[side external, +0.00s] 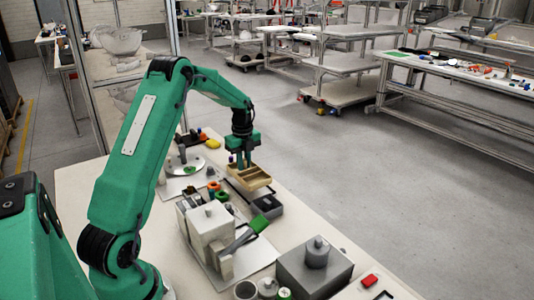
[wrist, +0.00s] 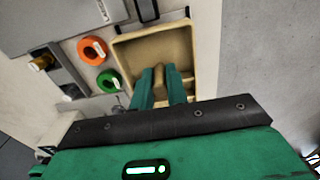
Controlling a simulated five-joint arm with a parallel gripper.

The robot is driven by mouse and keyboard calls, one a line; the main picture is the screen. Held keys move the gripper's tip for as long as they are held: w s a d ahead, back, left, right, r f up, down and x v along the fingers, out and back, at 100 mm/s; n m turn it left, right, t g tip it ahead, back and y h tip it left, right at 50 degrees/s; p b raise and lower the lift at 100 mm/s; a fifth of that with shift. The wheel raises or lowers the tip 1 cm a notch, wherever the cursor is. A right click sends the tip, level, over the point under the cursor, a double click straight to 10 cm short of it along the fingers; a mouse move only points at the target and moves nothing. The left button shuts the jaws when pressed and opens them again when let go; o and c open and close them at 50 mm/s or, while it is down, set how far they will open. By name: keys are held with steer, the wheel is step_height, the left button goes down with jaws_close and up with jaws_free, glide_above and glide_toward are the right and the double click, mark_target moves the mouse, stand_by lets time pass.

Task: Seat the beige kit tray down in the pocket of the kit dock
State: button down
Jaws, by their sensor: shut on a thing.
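The beige kit tray (side external: 250,178) is an open, shallow tray with a divider, held above the bench in the side view. In the wrist view the tray (wrist: 185,45) lies directly ahead of my fingers. My gripper (side external: 240,161) is shut on the tray's middle part, and its green fingers (wrist: 160,85) pinch a tan piece there. A dark frame (side external: 233,191) shows beneath and beside the tray; it may be the kit dock, but I cannot tell. The tray hides any pocket below it.
The bench's far edge is close behind.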

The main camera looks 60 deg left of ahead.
mark_target(244, 171)
steer(key=shift+f, duration=1.9)
steer(key=shift+f, duration=0.15)
steer(key=c, duration=1.4)
jaws_free()
step_height(244, 171, up, 12)
steer(key=shift+r, duration=0.2)
